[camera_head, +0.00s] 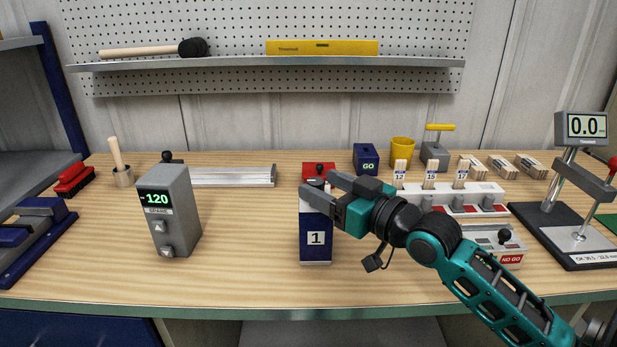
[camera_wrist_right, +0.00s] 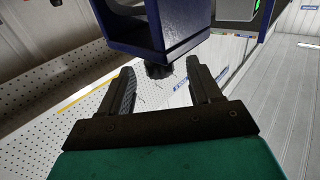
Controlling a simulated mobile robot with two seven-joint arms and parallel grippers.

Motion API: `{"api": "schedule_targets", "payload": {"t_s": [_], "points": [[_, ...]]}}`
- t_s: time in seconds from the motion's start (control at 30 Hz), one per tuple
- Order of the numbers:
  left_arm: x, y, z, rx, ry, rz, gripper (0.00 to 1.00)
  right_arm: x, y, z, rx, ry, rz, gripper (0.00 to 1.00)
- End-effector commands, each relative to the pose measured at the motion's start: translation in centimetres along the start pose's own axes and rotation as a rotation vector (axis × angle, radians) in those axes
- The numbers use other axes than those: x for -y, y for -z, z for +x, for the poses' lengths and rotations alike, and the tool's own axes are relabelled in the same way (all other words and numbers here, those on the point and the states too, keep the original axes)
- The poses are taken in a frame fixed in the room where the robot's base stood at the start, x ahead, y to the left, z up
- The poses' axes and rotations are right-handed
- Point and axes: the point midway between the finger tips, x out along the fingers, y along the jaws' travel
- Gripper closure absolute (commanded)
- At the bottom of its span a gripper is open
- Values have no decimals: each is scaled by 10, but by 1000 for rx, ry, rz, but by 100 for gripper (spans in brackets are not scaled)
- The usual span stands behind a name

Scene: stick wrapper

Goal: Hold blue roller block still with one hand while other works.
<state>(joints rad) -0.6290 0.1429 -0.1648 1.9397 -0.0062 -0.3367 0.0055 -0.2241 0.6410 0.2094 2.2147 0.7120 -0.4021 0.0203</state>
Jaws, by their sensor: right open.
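The blue roller block (camera_head: 316,251), with a white label reading 1, stands upright on the wooden bench near its front edge, in the middle of the head view. My right gripper (camera_head: 321,184) comes in from the right, at the block's top, and partly hides it. In the right wrist view the gripper (camera_wrist_right: 160,67) is open, and a blue hollow body (camera_wrist_right: 180,45), apparently this block, lies just beyond the fingertips. A dark knob (camera_wrist_right: 157,71) shows between the tips. I cannot tell whether a finger touches it. My left gripper is not in view.
A grey display unit (camera_head: 172,215) reading 120 stands left of the block. A red block (camera_head: 318,169) stands behind it. The bench between the display unit and the block is clear.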

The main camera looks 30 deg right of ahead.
Motion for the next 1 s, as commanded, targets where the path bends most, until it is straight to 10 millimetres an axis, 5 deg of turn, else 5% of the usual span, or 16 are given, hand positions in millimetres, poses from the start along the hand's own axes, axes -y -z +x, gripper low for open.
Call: {"api": "schedule_targets", "payload": {"t_s": [0.33,0.77,1.0], "points": [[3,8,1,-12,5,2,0,0,0,38,0,0,0,37],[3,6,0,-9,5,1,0,0,0,44,1,1,0,37],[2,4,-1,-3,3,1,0,0,0,44,1,1,0,60]]}}
